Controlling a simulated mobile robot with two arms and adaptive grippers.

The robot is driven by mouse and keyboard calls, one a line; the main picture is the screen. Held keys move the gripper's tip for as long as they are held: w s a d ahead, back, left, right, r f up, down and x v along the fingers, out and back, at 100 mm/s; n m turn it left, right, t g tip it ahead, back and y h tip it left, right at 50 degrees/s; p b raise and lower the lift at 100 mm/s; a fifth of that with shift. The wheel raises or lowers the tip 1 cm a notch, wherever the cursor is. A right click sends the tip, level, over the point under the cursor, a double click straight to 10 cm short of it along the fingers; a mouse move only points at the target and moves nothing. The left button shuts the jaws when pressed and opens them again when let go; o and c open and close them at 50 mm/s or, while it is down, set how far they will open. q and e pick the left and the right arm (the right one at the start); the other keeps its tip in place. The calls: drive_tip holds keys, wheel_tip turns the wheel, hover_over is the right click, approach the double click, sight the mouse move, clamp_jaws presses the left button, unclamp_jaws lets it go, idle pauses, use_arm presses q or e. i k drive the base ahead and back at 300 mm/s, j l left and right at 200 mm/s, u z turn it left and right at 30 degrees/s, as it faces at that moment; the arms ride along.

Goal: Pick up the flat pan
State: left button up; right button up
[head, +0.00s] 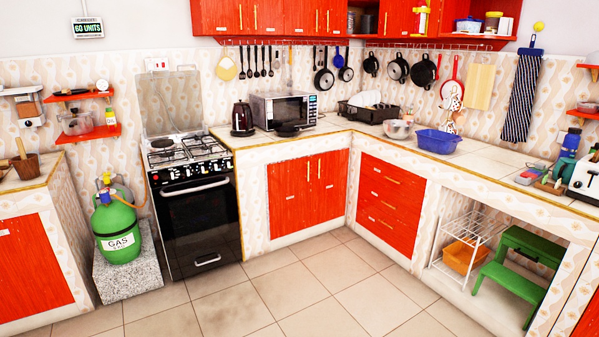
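Several pans hang by their handles from a rail under the red wall cupboards. A dark round pan (324,79) and a smaller one with a blue handle (346,74) hang above the microwave's right side. Black pans (371,65), (397,70) and (425,73) hang further right, near the corner. A red-handled pan (452,92) hangs beside them. A low black pan-like item (287,130) lies on the counter in front of the microwave. I cannot tell which one is the flat pan. Neither of my grippers shows in the head view.
A dish rack (366,112), metal bowl (398,129) and blue basin (438,142) stand on the counter below the hanging pans. The microwave (283,108) and kettle (243,119) are left of them. The tiled floor (290,285) in front is clear. A green step stool (515,275) stands under the right counter.

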sight(297, 130)
drive_tip(key=i, duration=3.75)
